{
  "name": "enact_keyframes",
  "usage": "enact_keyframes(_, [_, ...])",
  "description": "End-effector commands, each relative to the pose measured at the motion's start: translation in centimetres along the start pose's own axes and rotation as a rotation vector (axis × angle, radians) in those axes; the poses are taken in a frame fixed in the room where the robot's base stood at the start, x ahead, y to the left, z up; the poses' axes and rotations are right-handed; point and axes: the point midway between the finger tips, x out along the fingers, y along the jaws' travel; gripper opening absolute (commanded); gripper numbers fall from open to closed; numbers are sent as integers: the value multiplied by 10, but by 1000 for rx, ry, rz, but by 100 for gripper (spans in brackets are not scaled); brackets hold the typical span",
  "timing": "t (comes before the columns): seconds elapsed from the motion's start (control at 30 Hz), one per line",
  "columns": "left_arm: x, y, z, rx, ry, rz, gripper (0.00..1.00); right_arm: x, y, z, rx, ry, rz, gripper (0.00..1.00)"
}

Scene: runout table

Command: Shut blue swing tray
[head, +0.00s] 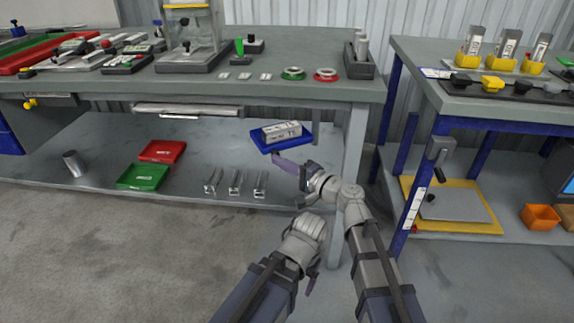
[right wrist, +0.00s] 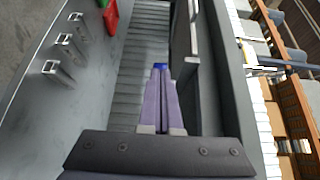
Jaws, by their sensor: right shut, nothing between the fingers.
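The blue swing tray (head: 265,148) is below the tabletop of the left table, near its right front leg, with a pale labelled box (head: 282,131) on it. My right gripper (head: 276,157) is shut and empty, its purple fingers at the tray's near edge; I cannot tell whether they touch it. In the right wrist view a small blue patch of the tray (right wrist: 160,66) shows just beyond the closed fingertips (right wrist: 159,72). My left gripper (head: 309,286) hangs low in front of the table, its fingers pointing down; its jaw state is unclear.
The table leg (head: 355,150) stands close to the right of my right gripper. Red (head: 162,151) and green (head: 143,177) trays and several metal brackets (head: 235,182) lie on the lower shelf. A second table (head: 480,95) stands at the right. The floor at left is clear.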

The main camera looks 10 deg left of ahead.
Motion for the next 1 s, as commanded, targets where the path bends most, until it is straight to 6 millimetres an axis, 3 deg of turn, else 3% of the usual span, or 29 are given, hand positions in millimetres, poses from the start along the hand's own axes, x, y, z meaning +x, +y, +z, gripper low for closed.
enact_keyframes(0.7, [0,0,0,0,0,0,80,64,0,-8,0,-2,0,0])
enact_keyframes(1.0, [0,0,0,0,0,0,80,83,0,-14,0,0,0,0])
